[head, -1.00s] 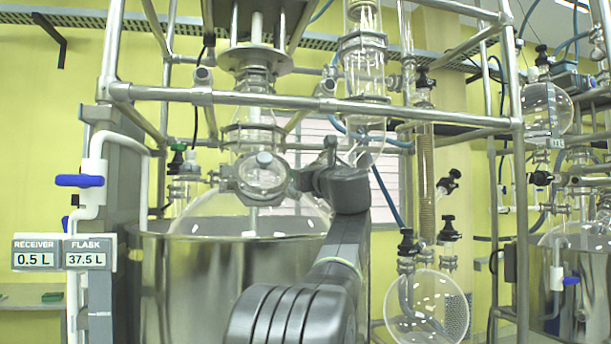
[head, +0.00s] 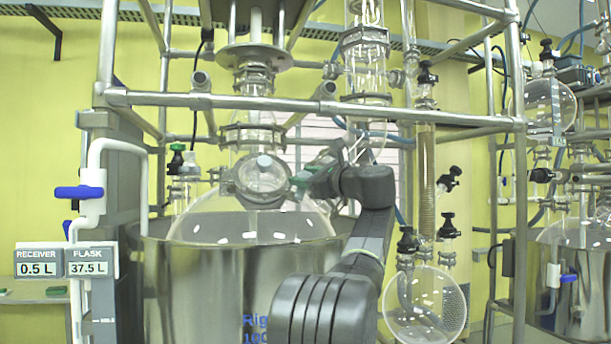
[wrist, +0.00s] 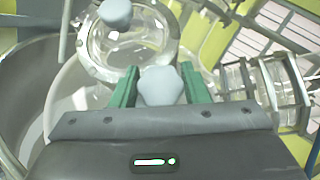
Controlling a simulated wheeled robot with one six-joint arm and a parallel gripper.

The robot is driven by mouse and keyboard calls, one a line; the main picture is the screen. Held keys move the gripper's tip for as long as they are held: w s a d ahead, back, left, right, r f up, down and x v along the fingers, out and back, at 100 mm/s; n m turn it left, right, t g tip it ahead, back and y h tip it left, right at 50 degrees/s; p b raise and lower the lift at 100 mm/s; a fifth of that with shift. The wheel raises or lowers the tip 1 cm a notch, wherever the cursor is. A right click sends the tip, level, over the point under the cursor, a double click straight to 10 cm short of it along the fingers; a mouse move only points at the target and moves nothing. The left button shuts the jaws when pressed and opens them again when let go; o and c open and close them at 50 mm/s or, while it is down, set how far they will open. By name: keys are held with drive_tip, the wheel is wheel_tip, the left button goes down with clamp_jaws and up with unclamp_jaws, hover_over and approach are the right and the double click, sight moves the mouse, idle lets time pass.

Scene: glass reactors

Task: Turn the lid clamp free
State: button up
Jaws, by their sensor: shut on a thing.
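The round glass lid (head: 262,176) sits on the side port of the big glass flask, with a grey knob on its face. In the wrist view the lid (wrist: 130,45) is at the top, with that grey knob (wrist: 115,13) at the picture's top edge. The lid clamp's grey faceted knob (wrist: 162,86) is at the lid's near edge, between the green fingers. My gripper (wrist: 163,88) is shut on this clamp knob. In the head view my gripper (head: 301,179) is at the lid's right edge, and the clamp knob is hidden there.
A steel bath (head: 210,280) surrounds the flask (head: 230,220). A metal frame bar (head: 230,102) crosses above the lid. Glass columns and a round receiver flask (head: 425,305) stand to the right of my arm. A blue-handled valve (head: 79,192) is at left.

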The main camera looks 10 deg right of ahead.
drive_tip(key=o, duration=1)
drive_tip(key=shift+c, duration=0.2)
drive_tip(key=b+v, duration=0.2)
drive_tip(key=v, duration=1.1)
drive_tip(key=shift+s+d, duration=0.2)
drive_tip(key=shift+s, duration=0.15)
drive_tip(key=p+x, duration=0.2)
drive_tip(key=x, duration=1.1)
drive_tip(key=shift+w+a, duration=0.1)
drive_tip(key=shift+w, duration=0.15)
drive_tip(key=shift+w+a, duration=0.1)
